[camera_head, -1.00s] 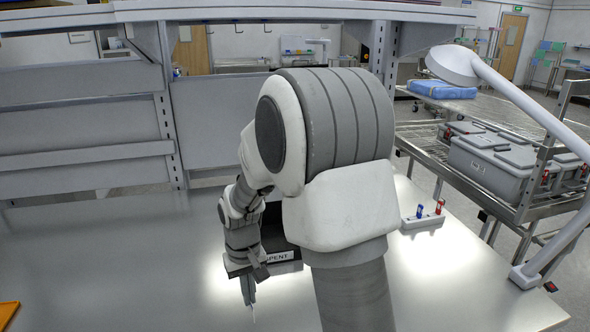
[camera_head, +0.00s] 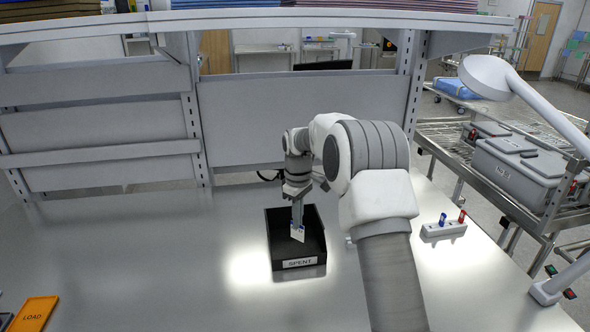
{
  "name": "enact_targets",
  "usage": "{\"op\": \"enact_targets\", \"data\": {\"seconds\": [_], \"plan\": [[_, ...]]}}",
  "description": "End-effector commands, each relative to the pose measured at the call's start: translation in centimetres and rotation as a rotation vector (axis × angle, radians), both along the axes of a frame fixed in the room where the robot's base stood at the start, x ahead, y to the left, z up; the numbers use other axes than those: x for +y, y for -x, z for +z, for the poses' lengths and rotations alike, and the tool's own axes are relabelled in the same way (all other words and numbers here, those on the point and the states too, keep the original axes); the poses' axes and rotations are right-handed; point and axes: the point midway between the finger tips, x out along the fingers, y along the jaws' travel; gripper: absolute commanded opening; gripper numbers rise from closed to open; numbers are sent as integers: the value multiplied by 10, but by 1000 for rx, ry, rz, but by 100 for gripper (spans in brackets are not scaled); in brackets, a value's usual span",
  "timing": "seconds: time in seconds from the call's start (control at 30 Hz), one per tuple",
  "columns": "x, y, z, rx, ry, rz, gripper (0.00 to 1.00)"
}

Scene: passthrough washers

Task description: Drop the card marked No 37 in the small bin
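The small bin (camera_head: 284,262) is a black open-topped tray on the grey bench, with a white label reading SPENT on its front. My gripper (camera_head: 297,226) points down over the inside of this bin. A small white card (camera_head: 297,234) shows at the fingertips and appears to be held between them. Its marking is too small to read, so I cannot confirm No 37. I cannot tell whether the card's lower edge touches the bin floor.
An orange tray marked LOAD (camera_head: 35,314) lies at the front left. A white block with blue and red pieces (camera_head: 443,229) stands right of my arm. A lamp (camera_head: 487,76) overhangs the right side. The left middle of the bench is clear.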

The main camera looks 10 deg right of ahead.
Motion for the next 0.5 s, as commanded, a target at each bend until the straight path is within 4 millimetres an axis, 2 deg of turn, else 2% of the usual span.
{"op": "enact_targets", "data": {"seconds": [0.03, 0.2, 0.5], "plan": [[1, -13, 11, -1, -1, 58, 0], [0, -47, 31, -1, -1, 274, 0], [-4, -84, 58, 1, 1, 623, 0]]}}
